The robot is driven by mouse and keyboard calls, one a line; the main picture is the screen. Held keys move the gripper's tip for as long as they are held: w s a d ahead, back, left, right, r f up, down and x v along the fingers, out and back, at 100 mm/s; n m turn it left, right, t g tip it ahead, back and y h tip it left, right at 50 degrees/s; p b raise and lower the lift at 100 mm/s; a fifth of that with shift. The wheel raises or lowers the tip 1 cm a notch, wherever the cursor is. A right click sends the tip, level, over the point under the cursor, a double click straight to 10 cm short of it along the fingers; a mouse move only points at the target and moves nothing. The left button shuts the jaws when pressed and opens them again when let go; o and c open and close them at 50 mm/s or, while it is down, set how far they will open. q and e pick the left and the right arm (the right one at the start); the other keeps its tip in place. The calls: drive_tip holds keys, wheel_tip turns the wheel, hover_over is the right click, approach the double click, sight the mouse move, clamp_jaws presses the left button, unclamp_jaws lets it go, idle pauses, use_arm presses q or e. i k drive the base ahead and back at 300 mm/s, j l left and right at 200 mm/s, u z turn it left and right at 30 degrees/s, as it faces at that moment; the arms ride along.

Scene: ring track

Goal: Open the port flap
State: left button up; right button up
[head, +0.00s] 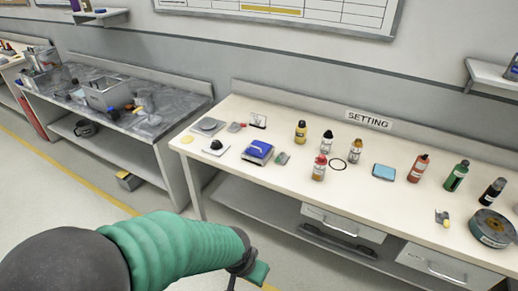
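I cannot make out a port flap in the head view. My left arm comes in from the lower left, with a ribbed green sleeve. My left gripper (250,275) is at the bottom edge of the picture, low in front of the white bench and apart from it. Only a dark wrist part and a green piece show, and the rest is cut off. I cannot tell whether it is open or shut. My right gripper is not in view.
A white bench (229,130) marked SETTING holds several bottles, a blue box (258,151), a light blue pad (384,172) and a round tin (492,229). Drawers (343,222) are under its front edge. A grey sink bench (160,122) stands left. Floor (60,185) is free between.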

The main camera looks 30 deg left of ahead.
sight(259, 146)
drive_tip(key=i+u, duration=0.1)
drive_tip(key=u, duration=1)
